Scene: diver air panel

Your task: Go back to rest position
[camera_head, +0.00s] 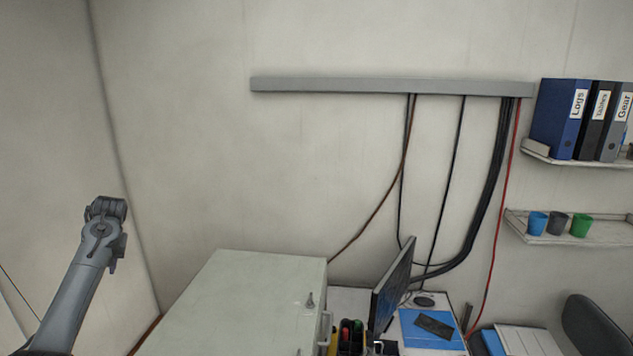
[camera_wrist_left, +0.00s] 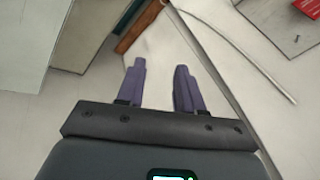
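My left gripper (camera_wrist_left: 160,78) shows in the left wrist view. Its two dark purple-grey fingers stand apart with nothing between them, above a pale floor. In the head view my left arm comes in at the lower left, beside the wall and left of the pale cabinet; I cannot make out its fingers there. My right gripper is in neither view.
A pale cabinet (camera_head: 230,300) stands at bottom centre, with a monitor (camera_head: 391,284) and desk to its right. Cables hang from a grey wall duct (camera_head: 390,87). Shelves at right hold binders (camera_head: 561,120) and cups (camera_head: 558,223). The wall area above my left arm is clear.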

